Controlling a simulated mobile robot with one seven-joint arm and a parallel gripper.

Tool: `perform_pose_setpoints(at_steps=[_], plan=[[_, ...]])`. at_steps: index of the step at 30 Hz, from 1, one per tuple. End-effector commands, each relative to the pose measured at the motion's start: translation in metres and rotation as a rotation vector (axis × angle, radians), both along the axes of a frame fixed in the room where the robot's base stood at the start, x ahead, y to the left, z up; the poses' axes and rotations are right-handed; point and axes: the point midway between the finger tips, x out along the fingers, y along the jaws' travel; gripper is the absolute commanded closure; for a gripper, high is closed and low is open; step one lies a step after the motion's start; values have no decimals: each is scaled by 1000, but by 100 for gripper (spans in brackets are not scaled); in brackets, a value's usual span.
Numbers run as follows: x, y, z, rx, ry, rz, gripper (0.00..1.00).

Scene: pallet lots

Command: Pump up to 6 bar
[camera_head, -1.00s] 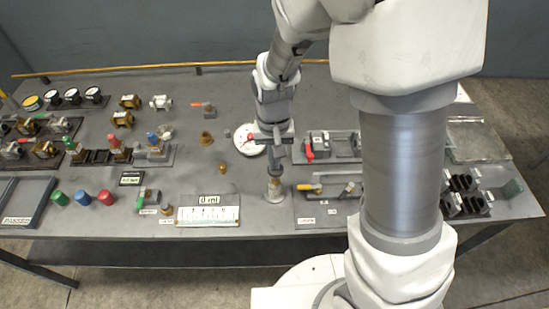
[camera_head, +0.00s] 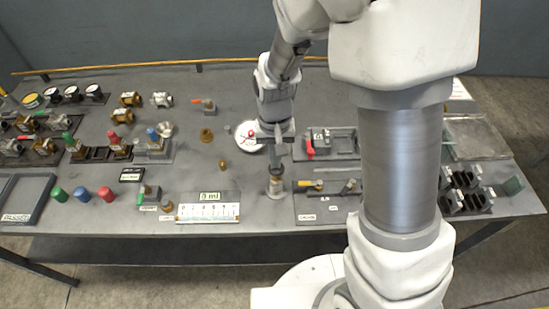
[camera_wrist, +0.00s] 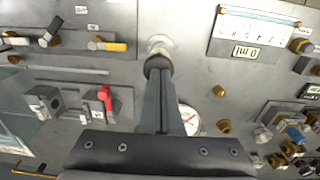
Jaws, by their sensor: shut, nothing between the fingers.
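An upright silvery cylinder with a dark top (camera_head: 275,186), which looks like the pump, stands near the bench's front edge. Its pale base and dark top also show in the wrist view (camera_wrist: 158,62). My gripper (camera_head: 276,165) points down right at its top with the fingers together. In the wrist view the closed fingers (camera_wrist: 161,78) meet that top; whether they press on it I cannot tell. A round white gauge with a red needle (camera_head: 245,138) lies behind, partly hidden by my gripper in the wrist view (camera_wrist: 188,120). Its reading is too small to tell.
A white scale plate (camera_head: 208,212) with a "0 ml" display stands left of the cylinder. A board with a red-handled valve (camera_head: 310,147) and a yellow-handled valve board (camera_head: 318,184) are to the right. Coloured caps and fittings fill the left side.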

Motion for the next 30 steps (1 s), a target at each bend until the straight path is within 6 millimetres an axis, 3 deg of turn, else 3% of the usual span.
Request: perform_pose_setpoints(at_steps=[1, 15, 21, 30], plan=[[2, -1, 16, 0, -1, -1, 100], [7, 0, 105, 4, -9, 0, 100], [7, -1, 121, 3, -6, 0, 100], [7, -1, 122, 2, -6, 0, 100]])
